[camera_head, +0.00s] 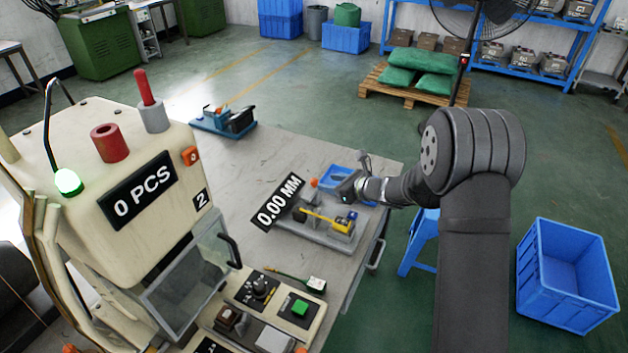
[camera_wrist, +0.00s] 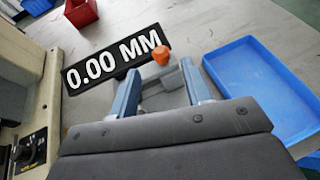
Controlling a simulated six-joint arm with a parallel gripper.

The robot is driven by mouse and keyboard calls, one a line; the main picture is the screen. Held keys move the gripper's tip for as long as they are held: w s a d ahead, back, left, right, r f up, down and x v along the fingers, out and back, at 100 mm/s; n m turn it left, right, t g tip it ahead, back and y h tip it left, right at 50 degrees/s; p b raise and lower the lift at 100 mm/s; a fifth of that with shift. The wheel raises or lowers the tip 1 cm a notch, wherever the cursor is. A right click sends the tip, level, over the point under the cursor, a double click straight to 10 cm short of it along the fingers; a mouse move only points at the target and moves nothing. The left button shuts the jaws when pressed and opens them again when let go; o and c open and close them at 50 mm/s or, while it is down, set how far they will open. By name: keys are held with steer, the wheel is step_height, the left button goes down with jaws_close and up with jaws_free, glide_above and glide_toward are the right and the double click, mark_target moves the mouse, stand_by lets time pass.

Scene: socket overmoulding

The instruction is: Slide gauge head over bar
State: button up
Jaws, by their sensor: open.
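The measuring fixture is a grey base (camera_head: 318,236) on the table in the head view. A yellow bar (camera_head: 322,221) lies along it, with a small yellow block at its right end. A black readout (camera_head: 280,202) shows 0.00 MM; it also shows in the wrist view (camera_wrist: 115,59). My gripper (camera_wrist: 160,78) is open. A grey block (camera_wrist: 172,80) with an orange knob (camera_wrist: 161,55) shows between its fingers, apparently the gauge head; I cannot tell whether the fingers touch it.
A blue tray (camera_wrist: 262,92) lies right of my gripper in the wrist view. The cream machine (camera_head: 95,215), showing 0 PCS, stands at the left. A blue-and-black fixture (camera_head: 222,120) sits at the table's far end. Bare tabletop (camera_head: 262,160) lies between them.

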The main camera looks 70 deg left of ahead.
mark_target(315, 180)
steer(key=x, duration=0.7)
steer(key=shift+s+a, duration=0.2)
steer(key=shift+a, duration=0.1)
